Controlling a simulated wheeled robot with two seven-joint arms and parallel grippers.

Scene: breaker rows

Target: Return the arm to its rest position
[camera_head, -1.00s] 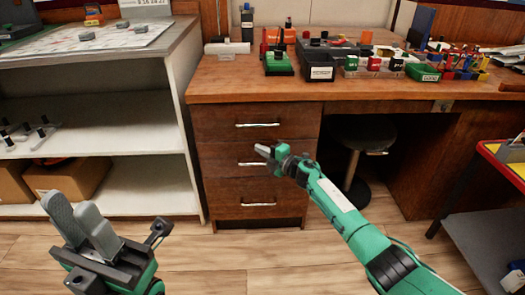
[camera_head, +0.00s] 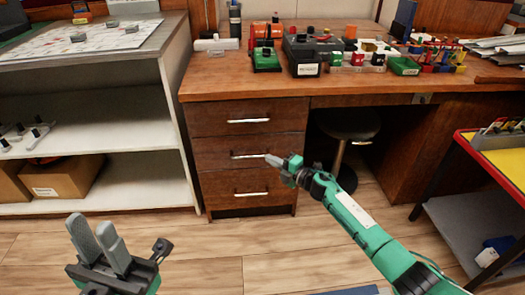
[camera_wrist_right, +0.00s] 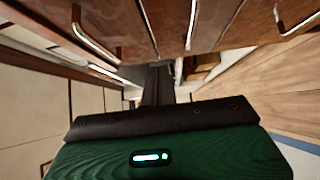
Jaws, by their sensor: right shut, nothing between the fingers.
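My right gripper (camera_head: 272,160) is shut and empty, in front of the desk's wooden drawers (camera_head: 250,150). Its green arm comes in from the lower right of the head view. In the right wrist view, the green and black gripper body (camera_wrist_right: 165,150) fills the bottom, with drawer fronts and metal handles above it. The fingertips cannot be made out there. My left gripper (camera_head: 92,230) is at the lower left of the head view, pointing up. Its two grey fingers stand a little apart with nothing seen between them.
The wooden desk (camera_head: 235,88) holds bins and small parts, including a green bin (camera_head: 404,66). A black stool (camera_head: 347,124) stands under it. White shelves (camera_head: 95,130) stand left. A yellow-topped cart (camera_head: 500,156) stands right. The floor between is mostly clear.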

